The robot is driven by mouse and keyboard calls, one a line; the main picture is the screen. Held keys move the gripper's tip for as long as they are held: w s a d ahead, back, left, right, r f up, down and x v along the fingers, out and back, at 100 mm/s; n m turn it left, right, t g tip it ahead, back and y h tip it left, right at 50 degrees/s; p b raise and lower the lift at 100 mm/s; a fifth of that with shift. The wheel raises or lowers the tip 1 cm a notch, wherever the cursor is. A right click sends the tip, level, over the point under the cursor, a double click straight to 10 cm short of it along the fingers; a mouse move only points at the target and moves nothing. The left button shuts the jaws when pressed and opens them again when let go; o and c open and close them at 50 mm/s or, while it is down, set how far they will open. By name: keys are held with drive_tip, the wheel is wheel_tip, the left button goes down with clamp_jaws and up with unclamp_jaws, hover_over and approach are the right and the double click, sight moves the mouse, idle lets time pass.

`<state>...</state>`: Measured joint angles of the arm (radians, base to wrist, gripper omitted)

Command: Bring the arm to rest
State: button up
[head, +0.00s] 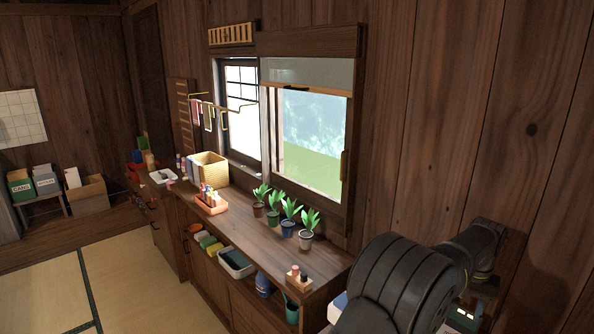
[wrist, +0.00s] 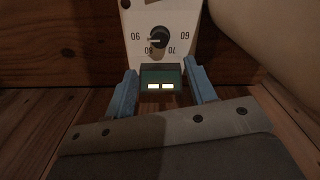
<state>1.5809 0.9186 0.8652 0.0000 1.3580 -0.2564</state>
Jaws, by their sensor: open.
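My gripper (wrist: 161,75) shows in the wrist view with its two blue fingers spread apart. In the head view my arm bends across the lower right corner, and the gripper's fingers are hidden there.
A long wooden counter (head: 261,237) runs under the window (head: 310,140). A grey bin (head: 237,264) is on the shelf below. The tatami floor (head: 150,285) at left is clear.

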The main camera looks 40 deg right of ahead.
wheel_tip(320, 180, down, 11)
drive_tip(key=shift+r, duration=0.1)
idle(0.3)
wheel_tip(320, 180, up, 17)
wheel_tip(320, 180, down, 17)
drive_tip(key=shift+f, duration=0.1)
drive_tip(key=n, duration=0.5)
drive_tip(key=shift+n, duration=0.4)
drive_tip(key=shift+r+n, duration=0.3)
wheel_tip(320, 180, up, 14)
drive_tip(key=shift+f, duration=0.2)
